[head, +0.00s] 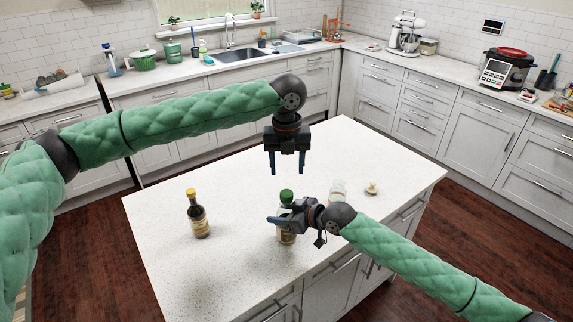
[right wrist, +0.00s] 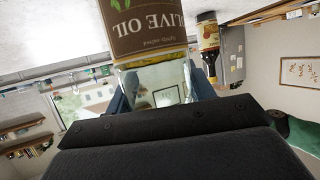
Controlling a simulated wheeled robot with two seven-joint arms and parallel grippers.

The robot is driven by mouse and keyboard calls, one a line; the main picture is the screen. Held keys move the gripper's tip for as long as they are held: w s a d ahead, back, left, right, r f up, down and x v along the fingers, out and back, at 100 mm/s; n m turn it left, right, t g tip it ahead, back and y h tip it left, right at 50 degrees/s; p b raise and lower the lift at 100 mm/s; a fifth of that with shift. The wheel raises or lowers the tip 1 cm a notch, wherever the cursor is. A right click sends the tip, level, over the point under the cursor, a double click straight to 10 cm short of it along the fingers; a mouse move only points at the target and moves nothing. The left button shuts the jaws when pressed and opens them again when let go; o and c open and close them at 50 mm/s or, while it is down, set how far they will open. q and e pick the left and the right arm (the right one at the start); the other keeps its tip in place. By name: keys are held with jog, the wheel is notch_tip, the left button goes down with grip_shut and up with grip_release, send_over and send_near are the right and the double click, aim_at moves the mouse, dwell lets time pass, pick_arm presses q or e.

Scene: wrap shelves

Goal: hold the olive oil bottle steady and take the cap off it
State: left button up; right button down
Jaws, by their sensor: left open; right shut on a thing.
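The olive oil bottle (head: 287,235) stands upright near the front of the island, its green cap (head: 286,195) on top. My right gripper (head: 280,219) is shut around the bottle's body from the right. In the right wrist view the bottle's brown label (right wrist: 148,25) shows upside down, with the glass between my fingers. My left gripper (head: 287,165) is open and empty, pointing down, above and a little behind the cap, apart from it.
A dark bottle with a yellow cap (head: 198,214) stands to the left on the island top (head: 165,265). A clear jar (head: 337,190) and a small pale object (head: 371,188) stand to the right, near my right arm. The island's left part is mostly clear.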

aim_at(286, 193)
pick_arm(q)
jog(key=m, duration=0.6)
jog(key=shift+a+m, duration=0.1)
jog(key=shift+m, duration=0.2)
jog(key=shift+f, duration=4)
jog(key=c, duration=1)
